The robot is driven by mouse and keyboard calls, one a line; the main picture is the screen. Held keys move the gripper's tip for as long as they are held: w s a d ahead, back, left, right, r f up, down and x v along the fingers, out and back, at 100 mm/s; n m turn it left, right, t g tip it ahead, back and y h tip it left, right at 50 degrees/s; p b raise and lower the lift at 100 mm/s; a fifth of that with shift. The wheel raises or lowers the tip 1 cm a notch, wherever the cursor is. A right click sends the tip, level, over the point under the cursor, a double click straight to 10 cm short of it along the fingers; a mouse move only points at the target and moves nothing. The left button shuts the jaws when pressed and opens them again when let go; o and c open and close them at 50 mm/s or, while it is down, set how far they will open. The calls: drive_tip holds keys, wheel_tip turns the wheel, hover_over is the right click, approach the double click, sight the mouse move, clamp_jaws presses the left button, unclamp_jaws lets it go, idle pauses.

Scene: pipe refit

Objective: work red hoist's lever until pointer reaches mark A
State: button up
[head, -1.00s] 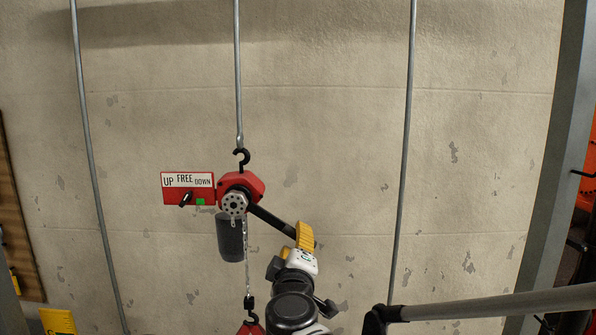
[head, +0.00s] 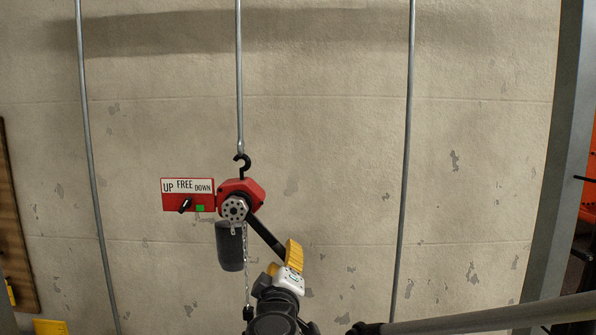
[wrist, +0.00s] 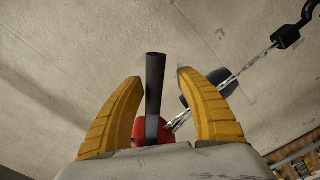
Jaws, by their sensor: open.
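The red hoist (head: 240,193) hangs by a black hook from a grey rod in the head view. Its dark lever (head: 264,234) slopes down and right from the hub. My gripper (head: 287,255) is at the lever's lower end. In the wrist view my gripper (wrist: 158,80) is open, with the lever (wrist: 154,90) standing between the two yellow fingers and gaps on both sides. The hoist's red body (wrist: 150,132) shows behind. A sign plate (head: 187,193) reads UP, FREE, DOWN, with a black knob (head: 186,205) below. I cannot make out the pointer or mark A.
A dark cylinder (head: 230,246) and a chain (head: 246,268) hang below the hoist. Grey rods stand left (head: 92,180) and right (head: 405,180) against the concrete wall. A grey bar (head: 480,314) crosses the lower right. The wall area between hoist and right rod is clear.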

drive_tip(key=shift+d+r+n+p, duration=0.7)
drive_tip(key=shift+d+r+p, duration=0.2)
drive_tip(key=shift+d+r, duration=0.4)
drive_tip(key=d+r+p, duration=0.1)
drive_tip(key=d+r+n+p, duration=0.1)
drive_tip(key=r+p, duration=0.1)
drive_tip(key=shift+r, duration=0.15)
